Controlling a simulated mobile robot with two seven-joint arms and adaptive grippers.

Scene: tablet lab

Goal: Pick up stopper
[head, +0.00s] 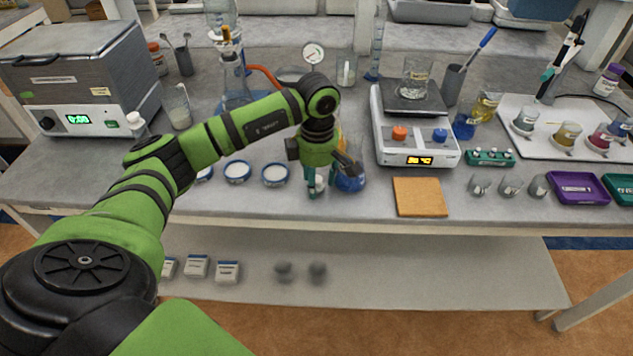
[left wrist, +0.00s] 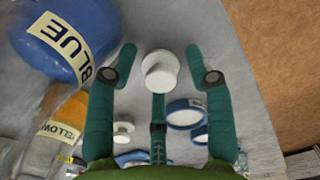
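A white round stopper (left wrist: 160,72) shows in the left wrist view between the fingers of my left gripper (left wrist: 160,58). The fingers are spread, with visible gaps on both sides of the stopper. In the head view my left gripper (head: 316,184) points down at the front of the bench, and the stopper (head: 320,182) is mostly hidden by it. A second, smaller-looking white stopper (left wrist: 123,131) shows farther off in the left wrist view. My right gripper is in neither view.
A flask of blue liquid (head: 350,182) stands close beside the gripper; its BLUE label (left wrist: 62,40) shows. A YELLOW-labelled flask (left wrist: 62,130) is near it. Blue-rimmed dishes (head: 275,174) lie to the left. A cork-coloured pad (head: 420,197) and a balance (head: 417,155) are at the right.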

